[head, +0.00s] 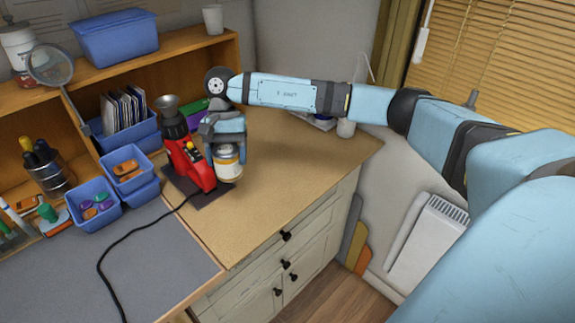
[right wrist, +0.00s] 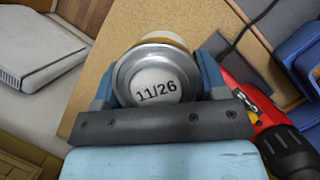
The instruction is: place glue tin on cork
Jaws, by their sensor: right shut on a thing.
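The glue tin (head: 228,165) has a white and orange-brown body and a metal lid. My right gripper (head: 225,140) is shut on it from above and holds it upright beside a red tool. The right wrist view shows the tin's round lid (right wrist: 156,84), marked 11/26, between the two blue fingers. The tan, speckled cork-like surface (head: 285,165) covers the right part of the worktop and lies under and around the tin. I cannot tell whether the tin's base touches it. My left gripper is not in the head view.
A red and black tool (head: 189,165) stands on a dark plate, close left of the tin. Its black cable (head: 125,238) crosses the grey mat (head: 165,260). Blue bins (head: 93,205) stand further left. A small pale cup (head: 346,128) stands at the back right. The surface right of the tin is clear.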

